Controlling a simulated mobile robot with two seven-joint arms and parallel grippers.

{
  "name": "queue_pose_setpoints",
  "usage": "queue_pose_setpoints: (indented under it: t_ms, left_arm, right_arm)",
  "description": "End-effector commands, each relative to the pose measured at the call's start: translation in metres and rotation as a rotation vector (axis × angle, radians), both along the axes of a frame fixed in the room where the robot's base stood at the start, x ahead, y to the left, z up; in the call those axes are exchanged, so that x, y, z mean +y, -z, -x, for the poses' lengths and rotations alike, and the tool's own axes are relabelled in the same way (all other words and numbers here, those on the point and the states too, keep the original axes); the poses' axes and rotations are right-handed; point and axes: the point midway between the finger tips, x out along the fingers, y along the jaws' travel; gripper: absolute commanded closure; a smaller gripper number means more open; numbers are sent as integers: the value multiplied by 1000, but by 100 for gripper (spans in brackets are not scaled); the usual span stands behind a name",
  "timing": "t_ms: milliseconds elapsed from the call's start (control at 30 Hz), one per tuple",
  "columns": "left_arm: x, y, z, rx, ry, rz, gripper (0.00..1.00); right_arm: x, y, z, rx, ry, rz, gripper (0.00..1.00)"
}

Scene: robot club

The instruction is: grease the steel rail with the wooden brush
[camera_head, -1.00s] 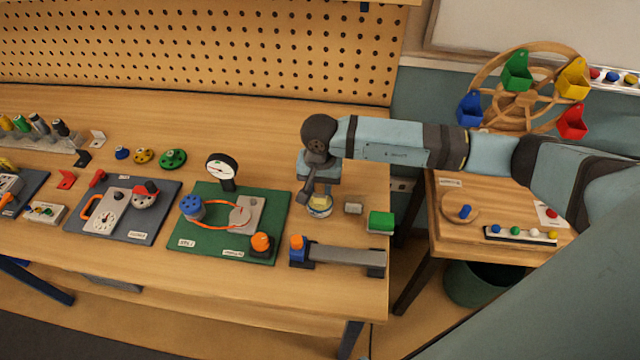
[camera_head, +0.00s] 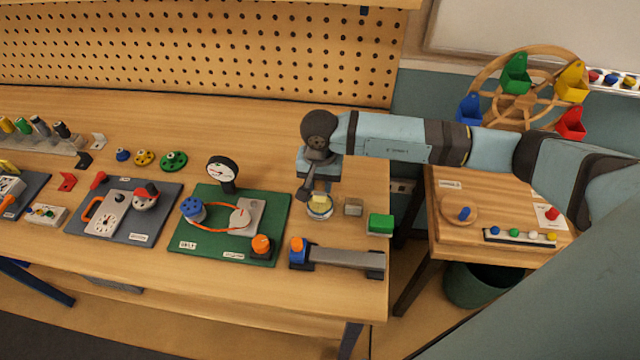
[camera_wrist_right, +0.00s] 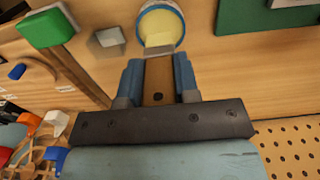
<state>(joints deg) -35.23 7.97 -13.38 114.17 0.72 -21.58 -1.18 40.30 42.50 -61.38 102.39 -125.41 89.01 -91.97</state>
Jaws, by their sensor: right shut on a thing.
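My right gripper (camera_head: 321,187) is shut on the wooden brush, its handle (camera_wrist_right: 158,80) gripped between the two fingers in the wrist view. The pale yellow bristles (camera_wrist_right: 158,42) point down at the round grease tin (camera_head: 320,211). In the wrist view they overlap the mouth of the tin (camera_wrist_right: 163,10), which holds pale yellow grease; I cannot tell whether they touch it. The steel rail (camera_head: 345,258) lies near the table's front right edge, in front of the tin, between dark end supports. My left gripper is not in view.
A small grey block (camera_head: 353,207) and a green-topped block (camera_head: 380,223) stand right of the tin. A blue and orange piece (camera_head: 297,250) stands at the rail's left end. The green gauge board (camera_head: 220,247) lies left. A side table (camera_head: 490,208) stands right, across a gap.

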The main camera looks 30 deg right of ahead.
Motion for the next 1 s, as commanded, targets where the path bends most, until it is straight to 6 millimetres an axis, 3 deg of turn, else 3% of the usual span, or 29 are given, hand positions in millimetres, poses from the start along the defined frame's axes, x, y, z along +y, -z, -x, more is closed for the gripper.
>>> queue_pose_setpoints:
  t_ms: [600, 1000]
  left_arm:
    - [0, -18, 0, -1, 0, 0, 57]
    - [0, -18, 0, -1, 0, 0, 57]
  right_arm:
    - [0, -50, -1, -2, 0, 0, 94]
    - [0, -50, 0, -1, 0, 0, 94]
